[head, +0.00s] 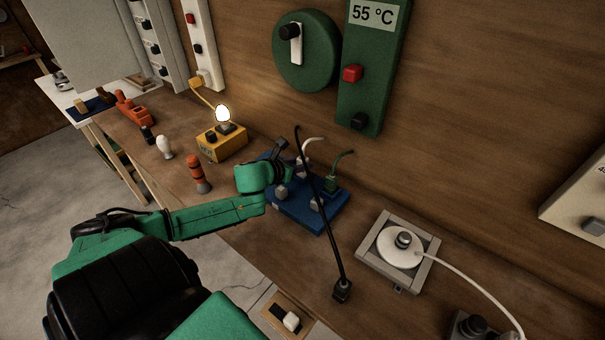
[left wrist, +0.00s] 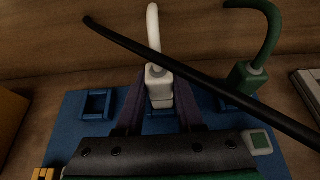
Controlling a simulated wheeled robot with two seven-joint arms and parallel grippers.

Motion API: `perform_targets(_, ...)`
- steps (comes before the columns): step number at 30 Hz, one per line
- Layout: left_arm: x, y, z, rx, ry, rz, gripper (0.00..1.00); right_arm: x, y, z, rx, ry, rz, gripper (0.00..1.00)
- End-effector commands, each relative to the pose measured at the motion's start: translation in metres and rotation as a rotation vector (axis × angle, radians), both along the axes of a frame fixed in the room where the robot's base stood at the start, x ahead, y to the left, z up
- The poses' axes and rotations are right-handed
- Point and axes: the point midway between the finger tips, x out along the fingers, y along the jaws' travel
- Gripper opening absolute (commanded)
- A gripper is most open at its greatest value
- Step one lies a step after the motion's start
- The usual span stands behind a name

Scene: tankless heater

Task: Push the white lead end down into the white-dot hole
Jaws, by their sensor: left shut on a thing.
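The white lead (head: 313,141) has a curved white cable rising from a white block end. My left gripper (head: 292,168) is over the blue base (head: 325,218) and shut on that block. In the left wrist view the white lead end (left wrist: 158,86) stands upright between the two dark fingers of the left gripper (left wrist: 160,108). A blue socket shows just behind and below it; whether the end is inside the hole is hidden. The white dot cannot be made out. My right gripper is not in view.
A green lead (left wrist: 246,76) stands upright to the right on the base. An empty square blue socket (left wrist: 97,104) lies left. A long black rod-like lead (head: 325,215) slants across in front. A grey square fixture (head: 427,247) with a white disc stands right.

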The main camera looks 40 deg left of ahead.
Motion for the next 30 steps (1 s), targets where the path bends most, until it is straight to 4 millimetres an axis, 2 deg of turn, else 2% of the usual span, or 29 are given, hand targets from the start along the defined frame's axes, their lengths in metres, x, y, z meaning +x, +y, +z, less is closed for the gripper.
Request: perform_targets(30,0.000,0.000,-0.011,0.000,0.002,-0.001,0.00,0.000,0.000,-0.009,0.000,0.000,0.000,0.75)
